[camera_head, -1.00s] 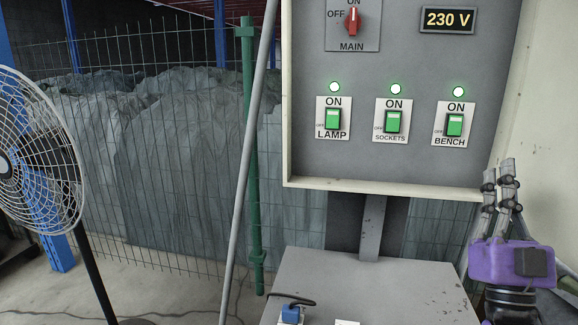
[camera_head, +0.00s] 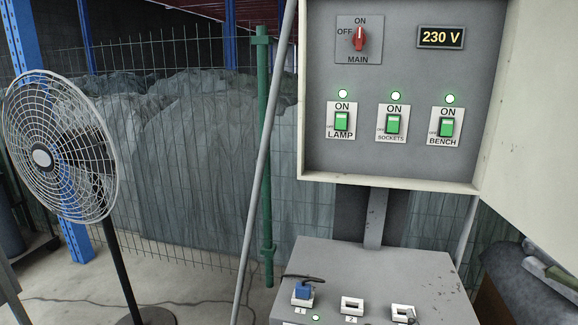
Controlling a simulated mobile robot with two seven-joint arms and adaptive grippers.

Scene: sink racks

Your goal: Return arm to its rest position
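Neither of my grippers shows in the head view now. The grey electrical panel (camera_head: 405,165) stands open in front of me. Its red MAIN knob (camera_head: 359,38) points up toward ON, and the display (camera_head: 441,37) reads 230 V. The LAMP switch (camera_head: 341,122), SOCKETS switch (camera_head: 393,124) and BENCH switch (camera_head: 446,127) show green, each with a lit green light above it.
A grey socket box (camera_head: 375,265) stands below the panel, with a blue plug (camera_head: 303,290) in socket 1. A white fan (camera_head: 60,150) stands at left. A wire fence (camera_head: 190,150) runs behind. The open panel door (camera_head: 535,130) is at right.

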